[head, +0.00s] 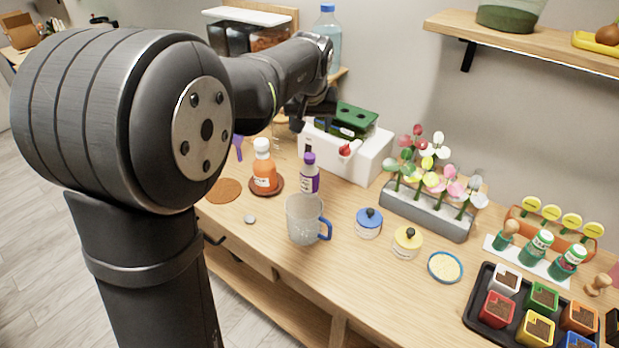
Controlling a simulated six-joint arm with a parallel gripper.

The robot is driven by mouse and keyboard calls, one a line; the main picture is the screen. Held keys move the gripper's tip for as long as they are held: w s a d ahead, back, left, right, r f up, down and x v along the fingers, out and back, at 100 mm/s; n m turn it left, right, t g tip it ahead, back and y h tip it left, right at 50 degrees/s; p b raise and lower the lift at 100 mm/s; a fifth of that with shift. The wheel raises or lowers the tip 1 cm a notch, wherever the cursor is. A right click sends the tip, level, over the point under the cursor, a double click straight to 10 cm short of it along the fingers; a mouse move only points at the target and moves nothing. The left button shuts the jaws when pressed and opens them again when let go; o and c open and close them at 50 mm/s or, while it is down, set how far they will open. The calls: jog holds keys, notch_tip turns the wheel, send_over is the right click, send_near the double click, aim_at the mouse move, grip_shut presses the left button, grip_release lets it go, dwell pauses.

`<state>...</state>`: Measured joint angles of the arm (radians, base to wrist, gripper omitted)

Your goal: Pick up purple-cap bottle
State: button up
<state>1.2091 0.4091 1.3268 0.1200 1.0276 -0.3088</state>
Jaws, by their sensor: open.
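The purple-cap bottle (309,184) stands upright on the wooden table, with a purple label band and a pale body. The rim of a clear mug hides its lower part. My gripper (297,122) is at the end of my arm, above and behind the bottle, near the white box. It is small, dark and partly hidden by my own wrist, but it is open. It is apart from the bottle and I see nothing held in it.
The clear mug (303,228) with a blue handle stands just in front of the bottle. An orange bottle (264,172) on a brown coaster is at its left. A white box (371,158) with green parts stands behind. Blue-lidded (369,228) and yellow-lidded (406,248) jars are at the right.

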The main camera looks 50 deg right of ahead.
send_near(310, 156)
jog(key=x, duration=0.5)
jog(key=shift+w+d, duration=0.2)
jog(key=shift+d, duration=0.1)
jog(key=x, duration=0.5)
jog(key=shift+a+f, duration=0.25)
jog(key=shift+f, duration=0.2)
jog(key=shift+s, duration=0.1)
grip_shut()
